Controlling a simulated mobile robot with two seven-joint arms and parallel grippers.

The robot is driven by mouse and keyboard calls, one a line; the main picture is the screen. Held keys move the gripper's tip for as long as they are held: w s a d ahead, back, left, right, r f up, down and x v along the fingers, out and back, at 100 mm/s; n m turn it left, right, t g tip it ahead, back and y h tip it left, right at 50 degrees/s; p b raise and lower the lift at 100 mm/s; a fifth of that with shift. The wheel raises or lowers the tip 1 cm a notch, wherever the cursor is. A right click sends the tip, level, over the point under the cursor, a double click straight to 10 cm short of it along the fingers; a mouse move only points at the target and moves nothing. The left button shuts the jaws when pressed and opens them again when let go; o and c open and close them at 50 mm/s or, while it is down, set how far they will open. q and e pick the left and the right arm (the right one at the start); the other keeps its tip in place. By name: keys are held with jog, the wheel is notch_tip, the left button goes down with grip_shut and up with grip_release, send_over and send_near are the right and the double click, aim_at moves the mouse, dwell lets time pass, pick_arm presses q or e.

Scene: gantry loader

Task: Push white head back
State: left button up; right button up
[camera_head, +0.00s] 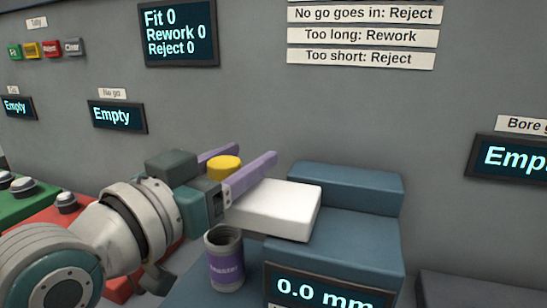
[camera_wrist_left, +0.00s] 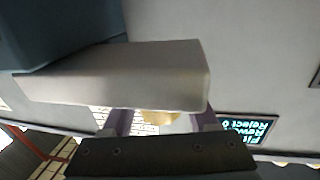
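The white head (camera_head: 275,210) is a flat white block. It lies against the blue stepped body (camera_head: 350,225) of the machine in the head view. It also shows large in the left wrist view (camera_wrist_left: 120,78), in front of the fingers. My left gripper (camera_head: 254,158) has two purple fingers spread apart. The nearer finger runs along the white head's far left edge; I cannot tell whether it touches. A yellow round piece (camera_head: 224,167) shows between the fingers, with gaps beside it in the left wrist view (camera_wrist_left: 160,117). My right gripper is in neither view.
A purple labelled cylinder (camera_head: 225,262) stands just below the gripper, by the machine's front. A display reading 0.0 mm (camera_head: 325,291) is in front. Red (camera_head: 60,232) and green (camera_head: 25,205) units with knobs are at left. A grey wall (camera_head: 250,100) with screens stands behind.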

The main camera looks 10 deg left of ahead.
pick_arm(q)
grip_shut()
dwell(1.1)
